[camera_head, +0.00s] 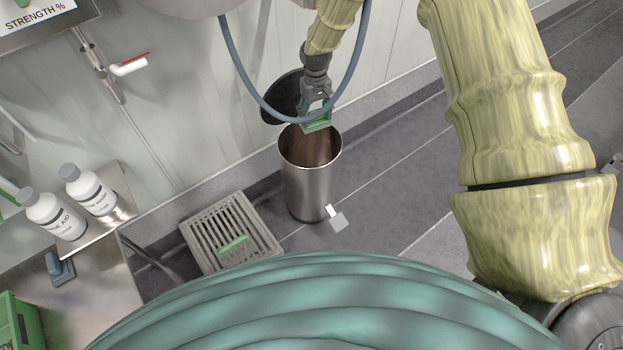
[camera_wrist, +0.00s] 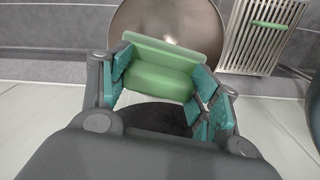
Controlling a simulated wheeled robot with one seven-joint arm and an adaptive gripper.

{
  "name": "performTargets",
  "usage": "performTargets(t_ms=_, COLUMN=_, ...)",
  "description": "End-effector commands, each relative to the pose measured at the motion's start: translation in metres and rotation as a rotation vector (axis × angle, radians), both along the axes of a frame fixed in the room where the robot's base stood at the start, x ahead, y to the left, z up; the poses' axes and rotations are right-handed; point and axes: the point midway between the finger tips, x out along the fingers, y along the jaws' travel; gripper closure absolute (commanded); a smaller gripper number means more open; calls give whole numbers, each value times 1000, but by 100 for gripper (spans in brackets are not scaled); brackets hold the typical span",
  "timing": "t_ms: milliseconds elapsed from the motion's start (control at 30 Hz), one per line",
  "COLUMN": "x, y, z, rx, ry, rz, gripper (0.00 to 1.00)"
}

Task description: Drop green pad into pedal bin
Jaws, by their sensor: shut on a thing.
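The green pad (camera_head: 317,122) is held in my gripper (camera_head: 318,108), above the mouth of the pedal bin. In the wrist view the pad (camera_wrist: 158,77) sits between both fingers of my gripper (camera_wrist: 160,85). The pedal bin (camera_head: 310,185) is a tall metal cylinder standing on the floor by the wall. Its dark lid (camera_head: 283,95) is raised toward the wall. In the wrist view the bin's opening (camera_wrist: 190,22) shows behind and beyond the pad; its bottom is not clear.
A floor grate (camera_head: 205,232) with a green piece (camera_head: 233,244) on it lies left of the bin. Two white bottles (camera_head: 88,188) stand on a metal ledge at the left. Floor right of the bin is clear.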

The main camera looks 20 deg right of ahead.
Motion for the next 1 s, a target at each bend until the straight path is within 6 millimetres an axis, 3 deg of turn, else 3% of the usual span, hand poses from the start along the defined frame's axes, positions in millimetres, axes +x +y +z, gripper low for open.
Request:
performTargets(t_ms=500, x=0, y=0, z=-50, rx=0, ry=0, rz=-1, gripper=62)
performTargets(t_ms=900, x=0, y=0, z=-55, rx=0, ry=0, rz=0, gripper=62)
performTargets(t_ms=933, x=0, y=0, z=-55, rx=0, ry=0, rz=0, gripper=34)
performTargets(t_ms=1000, x=0, y=0, z=-55, rx=0, ry=0, rz=0, gripper=22)
